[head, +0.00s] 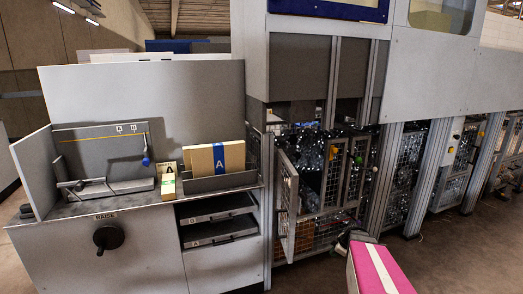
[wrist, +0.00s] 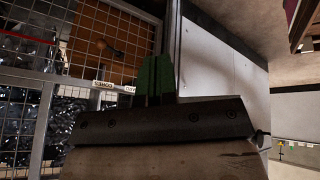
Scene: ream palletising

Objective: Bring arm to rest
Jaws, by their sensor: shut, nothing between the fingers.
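My gripper (wrist: 155,78) shows in the wrist view, with its green fingers together above a dark screwed plate. Nothing shows between the fingers. They point toward a wire mesh panel (wrist: 40,70) and a grey sheet panel, and I cannot tell how far off these are. In the head view I cannot make out the fingers.
A mesh door (head: 288,195) stands ajar on the machine. Floor shows at the lower right.

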